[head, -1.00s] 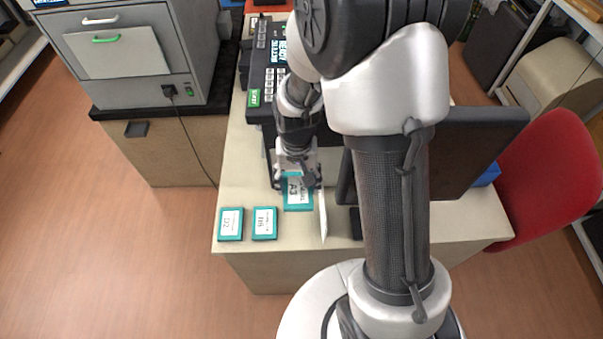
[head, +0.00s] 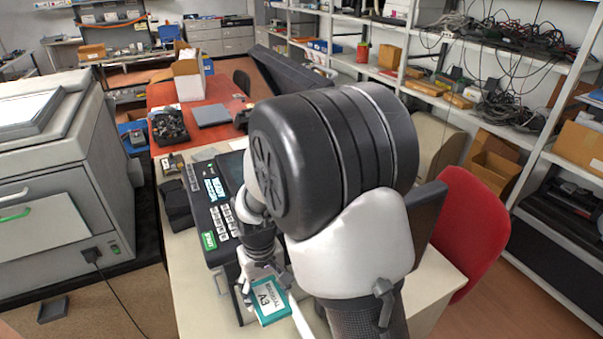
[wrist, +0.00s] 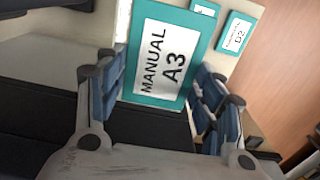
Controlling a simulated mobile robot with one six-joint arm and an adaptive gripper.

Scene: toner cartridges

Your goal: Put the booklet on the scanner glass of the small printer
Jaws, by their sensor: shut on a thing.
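The booklet (head: 268,301), teal with a white label reading MANUAL A3, is at the near end of the desk. In the wrist view the booklet (wrist: 168,55) lies between my two fingers, one at each side edge. My gripper (head: 262,278) is shut on it; the gripper (wrist: 165,95) also shows in the wrist view. Whether the booklet is off the desk is hard to tell. The small black printer (head: 208,193), with keys, a lit display and a green label, stands just beyond the gripper. My arm hides part of it; I cannot make out its scanner glass.
A thin white upright piece (head: 300,320) stands right beside the booklet. A teal box marked D2 (wrist: 236,35) lies near it in the wrist view. A large grey machine (head: 60,170) stands left, a red chair (head: 468,235) right. The red table (head: 215,130) is behind.

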